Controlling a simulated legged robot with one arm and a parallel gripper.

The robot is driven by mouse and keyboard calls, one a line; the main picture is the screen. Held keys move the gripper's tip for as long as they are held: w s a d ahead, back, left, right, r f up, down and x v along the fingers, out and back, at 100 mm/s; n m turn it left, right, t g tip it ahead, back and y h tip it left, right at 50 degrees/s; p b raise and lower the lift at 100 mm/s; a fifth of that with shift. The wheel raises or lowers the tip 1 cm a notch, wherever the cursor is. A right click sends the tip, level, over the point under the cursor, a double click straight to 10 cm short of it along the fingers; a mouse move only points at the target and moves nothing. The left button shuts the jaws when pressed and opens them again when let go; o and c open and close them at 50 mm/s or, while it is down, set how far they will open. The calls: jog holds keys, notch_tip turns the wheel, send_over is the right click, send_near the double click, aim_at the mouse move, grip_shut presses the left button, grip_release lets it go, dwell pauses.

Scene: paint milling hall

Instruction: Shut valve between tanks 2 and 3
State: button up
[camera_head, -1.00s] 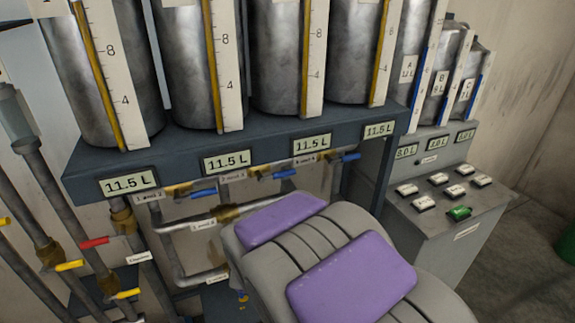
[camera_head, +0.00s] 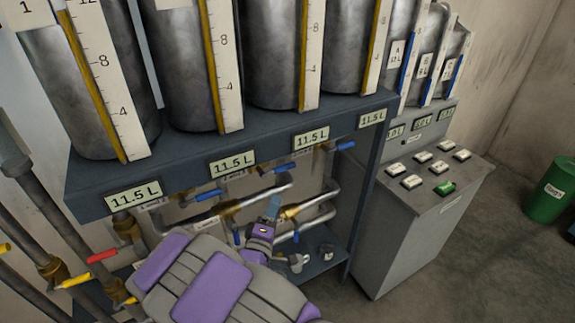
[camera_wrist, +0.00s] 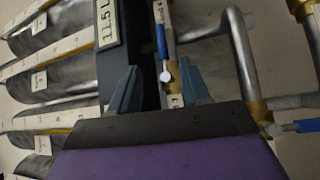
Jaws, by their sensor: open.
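Four large metal tanks stand on a dark shelf, among them the second (camera_head: 185,65) and third (camera_head: 275,50) from the left. Blue-handled valves sit below the shelf: one handle (camera_head: 202,196) at the left, one (camera_head: 280,169) in the middle, one (camera_head: 345,146) at the right. Their small labels are too blurred to read. My gripper (camera_head: 273,205) is below the middle handle, among the pipes. In the wrist view my open gripper (camera_wrist: 160,80) has a blue handle (camera_wrist: 161,40) lying in line with the gap between its fingers. I cannot tell if they touch it.
The shelf edge carries several 11.5 L displays (camera_head: 233,164). Metal pipes (camera_head: 320,205) run close around my gripper. Red (camera_head: 102,256) and yellow (camera_head: 77,281) handles are at left.

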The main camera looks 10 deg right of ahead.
send_near(287, 167)
jog(key=x, duration=0.3)
jog(key=b+x, duration=0.1)
jog(key=x, duration=0.3)
jog(key=f+x, duration=0.1)
jog(key=x, duration=0.2)
jog(key=shift+w+a, duration=0.25)
jog(key=shift+w, duration=0.15)
jog(key=shift+w+d+r, duration=0.1)
jog(key=shift+d, duration=0.4)
jog(key=shift+a, duration=0.15)
grip_shut()
